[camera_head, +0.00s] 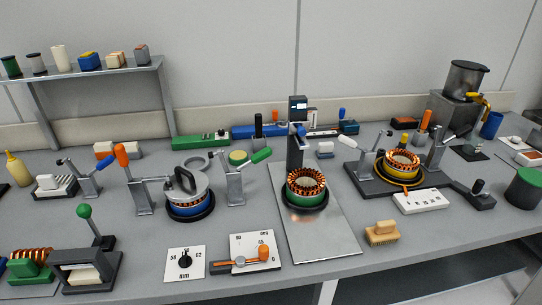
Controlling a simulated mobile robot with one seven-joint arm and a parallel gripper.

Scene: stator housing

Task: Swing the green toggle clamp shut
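The green toggle clamp (235,188) is a grey metal upright bracket standing just right of a round blue housing (190,205) with a metal lid. Its green handle (262,155) points up and to the right, away from the housing. The lid (187,191) has a dark curved handle on top. An orange-handled clamp (143,195) stands on the left side of the same housing, its orange handle (122,155) raised. Whether either clamp's tip touches the lid is too small to tell. My gripper is not in view.
A copper-wound stator in a green base (306,200) sits on a metal plate (315,237) to the right. A dial card (185,262) and an orange lever card (253,252) lie in front. A green-knobbed lever press (92,262) stands at front left.

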